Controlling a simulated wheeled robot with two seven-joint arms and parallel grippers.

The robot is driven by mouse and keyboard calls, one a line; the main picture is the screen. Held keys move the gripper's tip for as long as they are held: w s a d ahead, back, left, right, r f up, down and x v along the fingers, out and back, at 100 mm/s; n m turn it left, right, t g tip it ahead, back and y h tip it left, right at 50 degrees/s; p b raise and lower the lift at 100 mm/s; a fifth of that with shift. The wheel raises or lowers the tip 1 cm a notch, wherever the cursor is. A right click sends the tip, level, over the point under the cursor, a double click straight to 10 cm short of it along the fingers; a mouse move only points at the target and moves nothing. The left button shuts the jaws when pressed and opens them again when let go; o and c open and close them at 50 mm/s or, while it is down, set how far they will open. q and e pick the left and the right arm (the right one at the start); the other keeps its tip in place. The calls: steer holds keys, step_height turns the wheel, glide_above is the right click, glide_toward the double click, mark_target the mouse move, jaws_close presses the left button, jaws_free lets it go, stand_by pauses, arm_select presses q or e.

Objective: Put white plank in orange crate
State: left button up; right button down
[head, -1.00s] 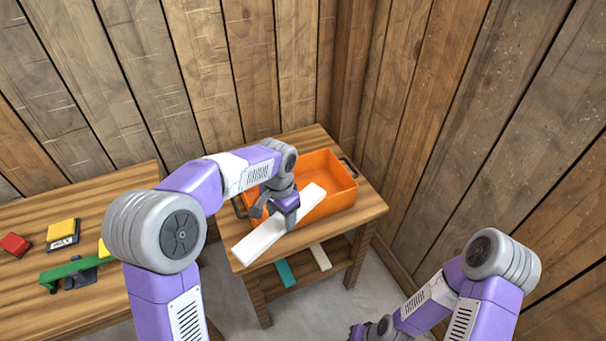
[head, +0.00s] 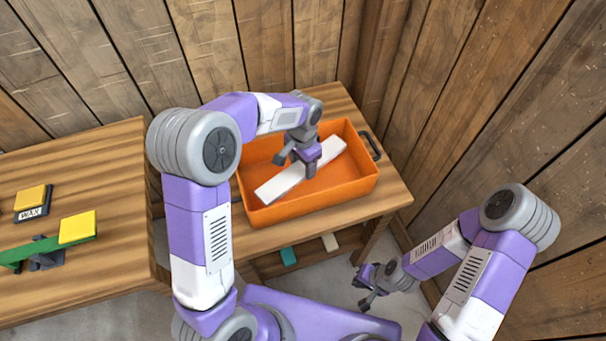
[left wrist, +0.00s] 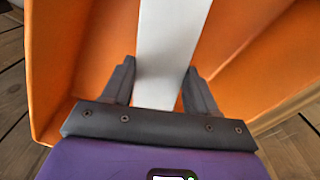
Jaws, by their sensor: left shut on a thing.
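The white plank (head: 279,185) is long and flat and lies diagonally over the inside of the orange crate (head: 330,198) in the head view. My left gripper (head: 309,172) is shut on the plank near its middle. In the left wrist view the plank (left wrist: 170,45) runs between the two dark fingers (left wrist: 160,88), with orange crate walls (left wrist: 60,50) on both sides. I cannot tell whether the plank touches the crate floor. My right gripper (head: 368,287) hangs low at the right, away from the crate, and its fingers look apart and empty.
The crate stands on a wooden table (head: 392,190) in the corner of plank walls. A shelf below holds a teal piece (head: 289,256) and a pale piece (head: 330,242). On the left table are a yellow wax block (head: 30,198) and a green beam with a yellow block (head: 77,227).

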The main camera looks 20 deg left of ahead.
mark_target(303, 173)
arm_select(q)
steer(key=shift+w+f+b, duration=0.1)
steer(key=shift+f+b, duration=0.65)
steer(key=shift+f, duration=1.55)
steer(key=shift+f, duration=0.15)
steer(key=o, duration=1.2)
steer(key=shift+c, duration=0.2)
step_height(303, 173, up, 12)
steer(key=p, duration=0.4)
